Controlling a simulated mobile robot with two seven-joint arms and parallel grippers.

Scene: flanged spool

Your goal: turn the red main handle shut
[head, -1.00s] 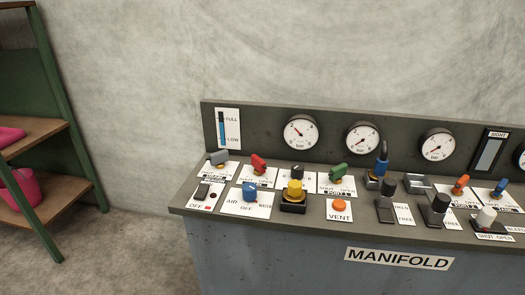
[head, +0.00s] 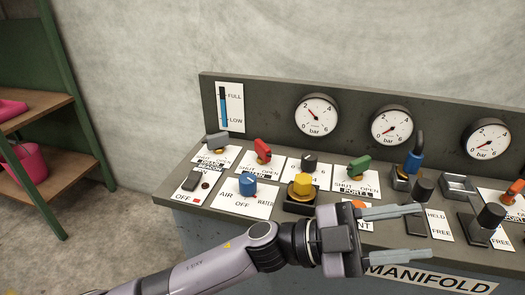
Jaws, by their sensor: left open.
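The red handle (head: 263,151) stands on a white label plate at the back left of the manifold's top, between a grey handle and a black knob. Its grip slants slightly from upper left to lower right. The small print on its plate is partly hidden, and I cannot tell its exact setting. My left gripper (head: 428,232) is open and empty over the front of the panel, to the right of and nearer than the red handle. Its fingers point right and touch no control that I can make out. My right gripper is not in view.
A grey handle (head: 215,141), blue knob (head: 248,183), yellow knob (head: 302,184) and green handle (head: 359,164) stand close around. The gripper partly covers the orange vent button (head: 355,204). Gauges line the back panel (head: 262,110). A green shelf (head: 75,100) is at left.

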